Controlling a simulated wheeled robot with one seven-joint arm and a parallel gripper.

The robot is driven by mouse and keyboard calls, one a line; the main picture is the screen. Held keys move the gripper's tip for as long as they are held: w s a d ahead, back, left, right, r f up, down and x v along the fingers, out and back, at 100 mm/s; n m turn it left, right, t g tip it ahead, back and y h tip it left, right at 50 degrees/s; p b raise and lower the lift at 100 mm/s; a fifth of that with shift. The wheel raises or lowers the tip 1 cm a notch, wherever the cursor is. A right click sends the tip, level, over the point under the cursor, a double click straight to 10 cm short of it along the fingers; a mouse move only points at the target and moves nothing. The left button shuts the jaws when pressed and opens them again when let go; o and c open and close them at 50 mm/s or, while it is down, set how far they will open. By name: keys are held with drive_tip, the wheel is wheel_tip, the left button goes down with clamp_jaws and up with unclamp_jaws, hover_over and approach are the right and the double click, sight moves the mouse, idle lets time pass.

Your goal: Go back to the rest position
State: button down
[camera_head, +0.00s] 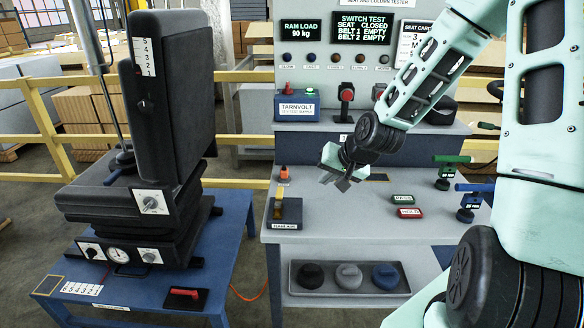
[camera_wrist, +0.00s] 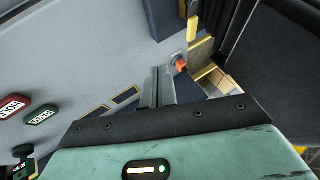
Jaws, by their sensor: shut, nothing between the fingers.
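My gripper (camera_head: 342,180) hangs above the grey bench top (camera_head: 345,226) in the head view, near the bench's left half. In the wrist view its two fingers (camera_wrist: 157,88) lie together, shut and empty. My pale green arm comes in from the right of the head view. The gripper appears apart from everything on the bench.
A black seat (camera_head: 172,100) stands on a blue table (camera_head: 236,215) at left. Screens rise behind. A tray (camera_head: 348,292) of knobs sits below.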

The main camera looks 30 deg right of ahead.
drive_tip(key=s+a+r+n+g+y, duration=0.15)
drive_tip(key=s+a+n, duration=0.25)
drive_tip(key=a, duration=0.5)
drive_tip(key=s+a+r+n+g, duration=0.1)
drive_tip(key=s+a+n+g, duration=0.25)
drive_tip(key=a, duration=0.55)
drive_tip(key=s+a+r+n+g+h, duration=0.1)
drive_tip(key=s+a+r+n, duration=0.1)
drive_tip(key=s, duration=0.7)
drive_tip(key=s+a+r+n+g+h, duration=0.1)
drive_tip(key=s+a+r+n, duration=0.1)
drive_tip(key=s+a+n, duration=0.3)
drive_tip(key=s+a, duration=0.2)
drive_tip(key=s, duration=0.2)
drive_tip(key=shift+s+r, duration=0.2)
drive_tip(key=shift+r, duration=0.1)
